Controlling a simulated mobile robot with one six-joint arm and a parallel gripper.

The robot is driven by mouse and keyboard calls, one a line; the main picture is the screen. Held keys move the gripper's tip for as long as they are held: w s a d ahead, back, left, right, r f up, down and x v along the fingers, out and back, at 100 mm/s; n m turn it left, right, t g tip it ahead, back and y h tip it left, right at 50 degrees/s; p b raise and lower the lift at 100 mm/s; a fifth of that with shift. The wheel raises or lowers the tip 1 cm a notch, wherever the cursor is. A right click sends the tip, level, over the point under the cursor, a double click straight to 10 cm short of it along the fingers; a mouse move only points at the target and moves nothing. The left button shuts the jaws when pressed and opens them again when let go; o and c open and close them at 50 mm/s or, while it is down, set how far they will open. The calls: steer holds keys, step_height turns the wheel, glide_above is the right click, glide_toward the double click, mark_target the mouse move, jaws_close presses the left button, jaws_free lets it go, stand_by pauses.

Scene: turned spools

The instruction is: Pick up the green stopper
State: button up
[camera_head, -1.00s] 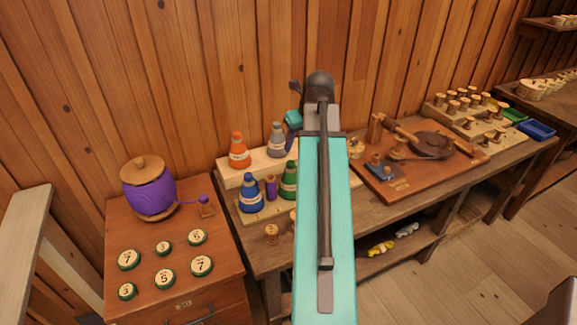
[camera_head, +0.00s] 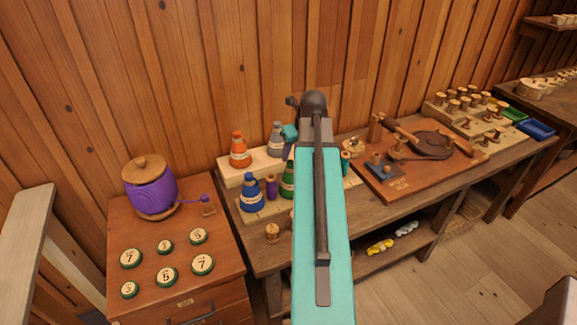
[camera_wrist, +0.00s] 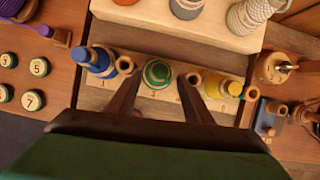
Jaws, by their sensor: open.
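The green stopper (camera_wrist: 157,72) shows in the wrist view from above, as a rounded green top with a pale ring, in the middle of the lower wooden step. In the head view the green bottle-shaped piece (camera_head: 287,180) is partly hidden by my arm. My gripper (camera_wrist: 158,84) is open and empty in the wrist view. Its two fingers reach forward on either side of the green stopper, apart from it in the picture; their height above it is hard to judge. My fingertips are hidden in the head view.
A blue bottle (camera_wrist: 100,63) stands left of the green one and a yellow one (camera_wrist: 222,86) right, with small spools between. The upper step (camera_head: 263,165) behind holds an orange bottle (camera_head: 239,150) and a grey one (camera_head: 277,140). A purple jar (camera_head: 150,190) stands far left.

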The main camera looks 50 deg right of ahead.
mark_target(290, 161)
steer(key=shift+f, duration=0.1)
steer(key=shift+p+x, duration=0.85)
steer(key=shift+x, duration=0.45)
steer(key=shift+p+x, duration=0.3)
steer(key=shift+x, duration=0.9)
steer(key=c, duration=1.1)
